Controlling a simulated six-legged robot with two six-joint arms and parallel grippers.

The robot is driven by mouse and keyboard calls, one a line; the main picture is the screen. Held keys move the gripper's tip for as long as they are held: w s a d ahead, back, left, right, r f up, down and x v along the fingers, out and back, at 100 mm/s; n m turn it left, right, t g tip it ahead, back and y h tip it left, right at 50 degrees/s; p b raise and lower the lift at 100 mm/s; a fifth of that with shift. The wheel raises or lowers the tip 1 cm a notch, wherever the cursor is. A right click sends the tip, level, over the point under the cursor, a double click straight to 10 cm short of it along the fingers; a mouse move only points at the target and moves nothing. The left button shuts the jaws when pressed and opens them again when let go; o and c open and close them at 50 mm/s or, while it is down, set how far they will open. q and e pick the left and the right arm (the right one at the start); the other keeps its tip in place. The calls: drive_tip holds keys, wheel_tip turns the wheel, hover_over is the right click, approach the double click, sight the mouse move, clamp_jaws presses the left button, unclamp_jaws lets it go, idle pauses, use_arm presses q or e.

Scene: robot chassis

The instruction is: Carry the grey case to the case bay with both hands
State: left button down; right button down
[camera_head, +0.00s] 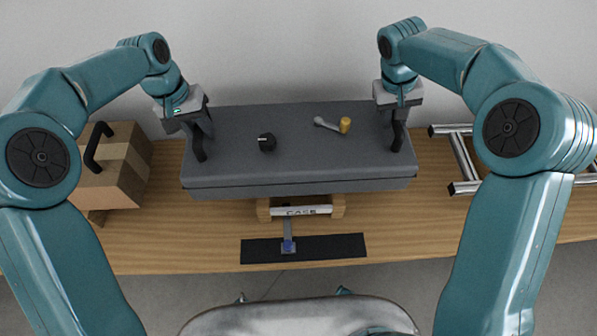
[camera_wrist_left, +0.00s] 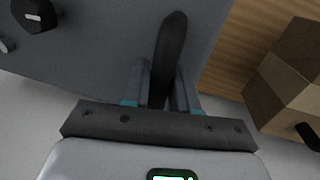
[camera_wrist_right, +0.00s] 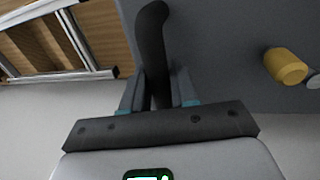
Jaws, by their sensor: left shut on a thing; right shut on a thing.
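The grey case (camera_head: 300,165) lies level across the middle of the head view, with a dark handle at each end. My left gripper (camera_head: 199,133) is shut on the left handle (camera_head: 198,152), which also shows between its fingers in the left wrist view (camera_wrist_left: 168,48). My right gripper (camera_head: 398,118) is shut on the right handle (camera_head: 398,140), also seen in the right wrist view (camera_wrist_right: 153,45). The case bay (camera_head: 300,210), a wooden support labelled "CASE", shows below the case's front edge. The case hides most of it, and I cannot tell whether they touch.
A cardboard box (camera_head: 125,170) stands left, a metal frame (camera_head: 461,160) right. A black mat (camera_head: 335,247) with a blue-ended item (camera_head: 288,245) lies at the wooden table's (camera_head: 400,230) front.

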use_arm(q)
drive_tip(key=shift+r, duration=0.3)
use_arm(e)
drive_tip(key=shift+d+r, duration=0.1)
drive_tip(key=shift+r, duration=0.15)
use_arm(q)
drive_tip(key=shift+d+f, duration=0.1)
drive_tip(key=shift+w, duration=0.1)
use_arm(e)
drive_tip(key=shift+w+f, duration=0.1)
use_arm(q)
drive_tip(key=shift+f, duration=0.15)
use_arm(e)
drive_tip(key=shift+f, duration=0.15)
